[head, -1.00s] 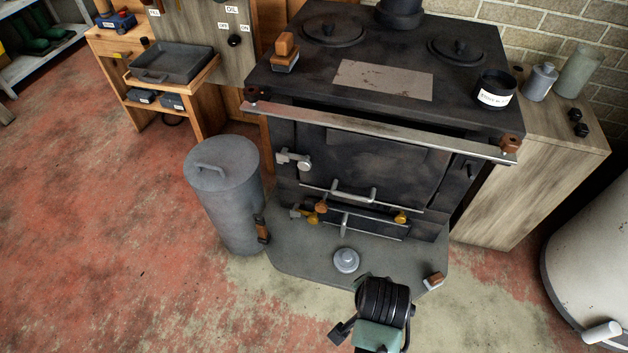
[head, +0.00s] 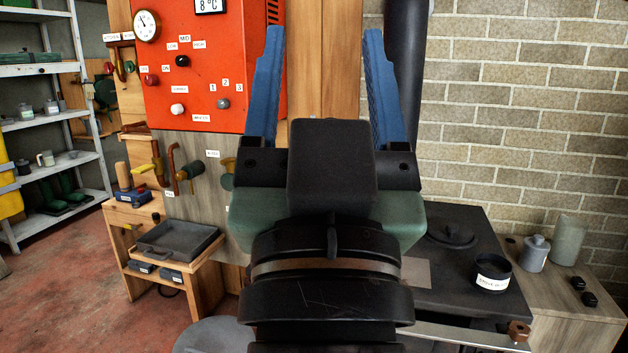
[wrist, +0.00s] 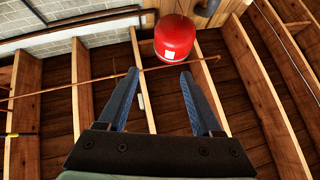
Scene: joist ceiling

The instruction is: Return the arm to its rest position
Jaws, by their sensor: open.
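My gripper (head: 318,90) stands upright in the middle of the head view, close to the camera. Its two blue fingers are spread apart with nothing between them. In the wrist view my gripper (wrist: 166,95) also shows open and empty, with its fingers pointing toward the wooden ceiling joists (wrist: 262,80). My wrist and arm hide much of the black stove (head: 465,255) and part of the orange control panel's right side.
The orange panel (head: 205,60) with gauge and knobs is behind, left of the gripper. A brick wall (head: 510,110) and black flue pipe (head: 406,60) are at right. A red cylinder (wrist: 174,38) hangs near the ceiling. Red floor (head: 80,270) is open at lower left.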

